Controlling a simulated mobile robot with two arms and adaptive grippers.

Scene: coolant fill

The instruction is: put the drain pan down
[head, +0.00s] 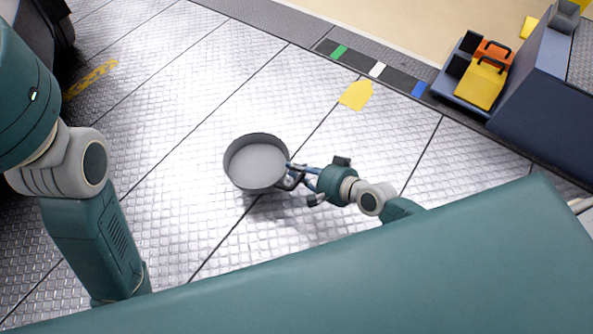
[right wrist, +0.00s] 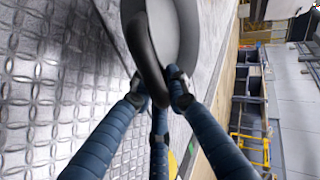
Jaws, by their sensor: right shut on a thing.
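The drain pan (head: 257,165) is a round, grey, shallow pan with a dark rim and a dark handle at its right side. My right gripper (head: 294,174) is shut on that handle. In the right wrist view my right gripper's fingers (right wrist: 160,90) close around the dark loop handle, with the grey pan (right wrist: 180,25) beyond them. A shadow lies on the floor just below the pan; I cannot tell for certain whether the pan touches the floor. My left arm shows at the left of the head view, but its gripper is out of view.
The metal tread-plate floor (head: 200,110) around the pan is clear. A yellow floor marker (head: 356,95) lies beyond it to the right. A dark strip with green, white and blue patches (head: 376,70) runs behind. A blue-grey cart with yellow (head: 480,86) and orange (head: 494,52) cases stands at upper right.

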